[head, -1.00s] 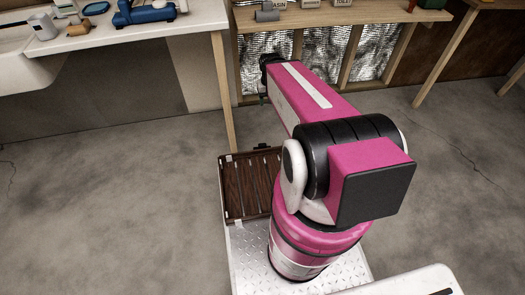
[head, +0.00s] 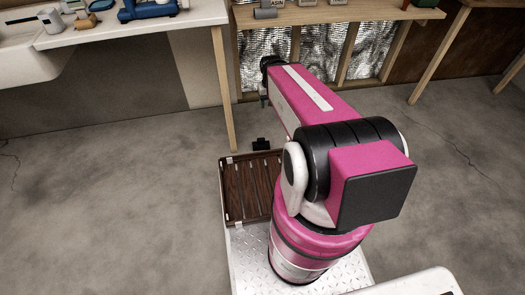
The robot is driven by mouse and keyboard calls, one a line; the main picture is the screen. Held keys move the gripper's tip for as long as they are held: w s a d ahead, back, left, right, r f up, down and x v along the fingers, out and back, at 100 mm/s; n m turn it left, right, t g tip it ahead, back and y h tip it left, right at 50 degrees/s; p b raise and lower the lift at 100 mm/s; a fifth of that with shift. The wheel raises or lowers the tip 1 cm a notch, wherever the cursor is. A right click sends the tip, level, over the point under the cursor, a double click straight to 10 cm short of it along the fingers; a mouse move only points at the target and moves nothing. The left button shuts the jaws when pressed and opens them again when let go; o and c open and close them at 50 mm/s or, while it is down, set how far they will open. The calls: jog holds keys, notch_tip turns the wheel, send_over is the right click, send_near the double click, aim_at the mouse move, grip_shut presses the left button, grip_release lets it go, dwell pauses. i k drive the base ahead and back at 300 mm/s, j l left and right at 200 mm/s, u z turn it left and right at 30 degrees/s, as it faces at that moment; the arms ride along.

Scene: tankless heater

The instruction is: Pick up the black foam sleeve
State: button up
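I cannot surely pick out the black foam sleeve. A small black object (head: 262,143) shows just beyond the far edge of the brown slatted tray; what it is cannot be told. A dark grey cylinder (head: 265,13) lies on the wooden shelf at the top, too small to identify. My pink arm reaches away toward the shelf. Its dark far end (head: 264,80) shows only a narrow part hanging down, well short of the shelf in the picture. My gripper's fingers cannot be made out, and the arm hides what is behind it.
The brown slatted tray (head: 228,190) sits on my base's front left. A white counter (head: 120,32) with tools and a sink stands at upper left. The wooden shelf (head: 350,15) has legs reaching toward the floor. Concrete floor (head: 110,190) is clear at left and right.

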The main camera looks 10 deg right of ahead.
aim_at(261, 144)
jog(key=k, duration=0.55)
jog(key=i+j+z, duration=0.15)
jog(key=j+z, duration=0.15)
jog(key=i+j+z, duration=0.1)
jog(key=j+z, duration=0.15)
jog(key=i+j+z, duration=0.1)
jog(key=j+z, duration=0.5)
jog(key=j, duration=0.15)
